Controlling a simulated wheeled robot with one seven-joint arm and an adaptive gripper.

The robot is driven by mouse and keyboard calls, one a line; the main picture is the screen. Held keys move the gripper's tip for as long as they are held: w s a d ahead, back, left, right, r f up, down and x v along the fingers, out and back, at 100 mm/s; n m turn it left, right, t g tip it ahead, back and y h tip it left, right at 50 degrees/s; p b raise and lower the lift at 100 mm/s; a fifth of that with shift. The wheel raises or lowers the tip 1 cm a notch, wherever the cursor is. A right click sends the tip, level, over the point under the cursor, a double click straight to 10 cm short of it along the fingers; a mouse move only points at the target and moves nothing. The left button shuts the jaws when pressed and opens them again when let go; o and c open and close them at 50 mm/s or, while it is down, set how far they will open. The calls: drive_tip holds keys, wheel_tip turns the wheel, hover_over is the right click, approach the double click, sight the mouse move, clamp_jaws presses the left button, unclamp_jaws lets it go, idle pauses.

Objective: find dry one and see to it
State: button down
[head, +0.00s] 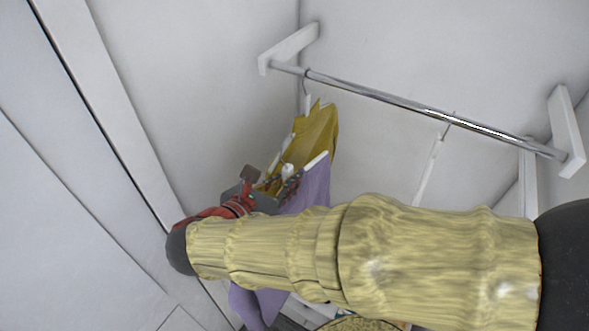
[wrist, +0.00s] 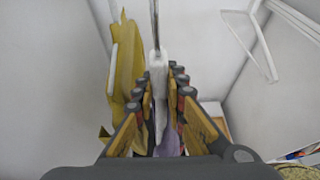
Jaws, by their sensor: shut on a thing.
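A purple garment (head: 312,188) hangs on a white hanger (wrist: 158,75), below and in front of the rail. My gripper (head: 272,187) is shut on this hanger; in the wrist view my gripper (wrist: 162,105) has its fingers on both sides of the white neck, with purple cloth below. The hanger's hook runs up out of the wrist view, and in the head view it looks apart from the rail. A yellow garment (head: 318,130) hangs from the rail's left part, just behind; it also shows in the wrist view (wrist: 124,65). My arm hides much of the purple garment.
A chrome rail (head: 400,102) spans two white brackets. A bare white hanger (head: 430,170) hangs on its right part, and the rail between is free. White walls stand close behind and left. A round yellowish thing (head: 360,325) shows partly at the bottom, beneath my arm.

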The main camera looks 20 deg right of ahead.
drive_tip(key=s+a+p, duration=0.5)
drive_tip(key=s+a, duration=1.1)
drive_tip(key=a, duration=0.4)
drive_tip(key=shift+a, duration=0.35)
idle(0.4)
idle(1.9)
